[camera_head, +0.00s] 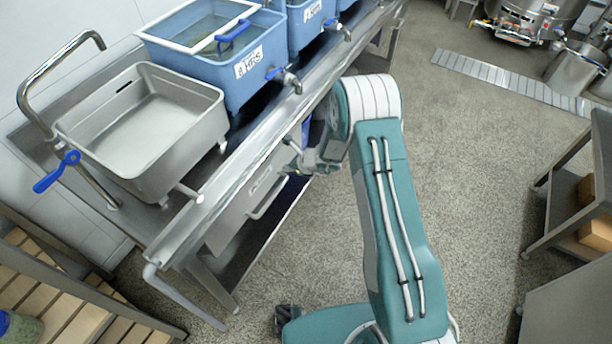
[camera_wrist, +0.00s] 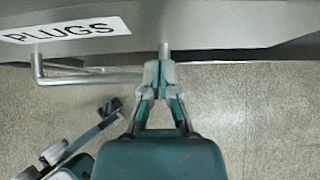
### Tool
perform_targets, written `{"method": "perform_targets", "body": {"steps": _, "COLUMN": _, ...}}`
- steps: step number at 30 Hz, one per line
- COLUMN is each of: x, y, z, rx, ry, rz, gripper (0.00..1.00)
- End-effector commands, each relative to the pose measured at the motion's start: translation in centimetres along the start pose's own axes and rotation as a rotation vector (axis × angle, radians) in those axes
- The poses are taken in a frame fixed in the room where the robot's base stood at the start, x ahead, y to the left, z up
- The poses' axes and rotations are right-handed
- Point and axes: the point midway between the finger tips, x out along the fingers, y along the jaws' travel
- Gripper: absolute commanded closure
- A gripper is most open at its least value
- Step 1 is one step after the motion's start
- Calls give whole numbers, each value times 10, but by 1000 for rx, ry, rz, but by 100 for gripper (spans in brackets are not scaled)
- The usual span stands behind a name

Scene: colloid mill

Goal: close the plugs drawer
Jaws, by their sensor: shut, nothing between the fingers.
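The plugs drawer (camera_wrist: 215,25) fills the top of the wrist view, with a white PLUGS label (camera_wrist: 68,30) on its grey front. Its bar handle (camera_wrist: 85,78) runs across to my gripper (camera_wrist: 160,68). My gripper is shut and empty, its fingertips at the handle's right end; I cannot tell if they touch. In the head view a grey drawer front (camera_head: 228,222) with a bar handle (camera_head: 265,203) sits under the counter, and my gripper (camera_head: 296,160) is at its far end. Its label is unreadable there. How far the drawer stands out is hard to tell.
A steel counter (camera_head: 235,165) runs above the drawer, carrying a steel basin (camera_head: 150,150) and blue tubs (camera_head: 205,65) with taps jutting over the edge. A wooden slatted rack (camera_head: 60,300) stands at lower left. The speckled floor (camera_head: 480,150) to the right is open.

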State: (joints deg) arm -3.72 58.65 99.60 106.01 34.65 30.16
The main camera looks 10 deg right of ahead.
Motion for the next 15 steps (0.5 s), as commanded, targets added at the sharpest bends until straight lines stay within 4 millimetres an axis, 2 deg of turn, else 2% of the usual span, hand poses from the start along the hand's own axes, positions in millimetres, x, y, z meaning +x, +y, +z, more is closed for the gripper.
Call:
{"method": "perform_targets", "body": {"steps": 1, "x": -6, "y": -6, "z": -6, "rx": 4, "ry": 1, "rz": -2, "gripper": 100}}
{"method": "perform_targets", "body": {"steps": 9, "x": -67, "y": -4, "z": -4, "rx": 4, "ry": 0, "rz": -2, "gripper": 100}}
{"method": "perform_targets", "body": {"steps": 15, "x": -95, "y": -3, "z": -5, "rx": 2, "ry": 3, "rz": 0, "gripper": 100}}
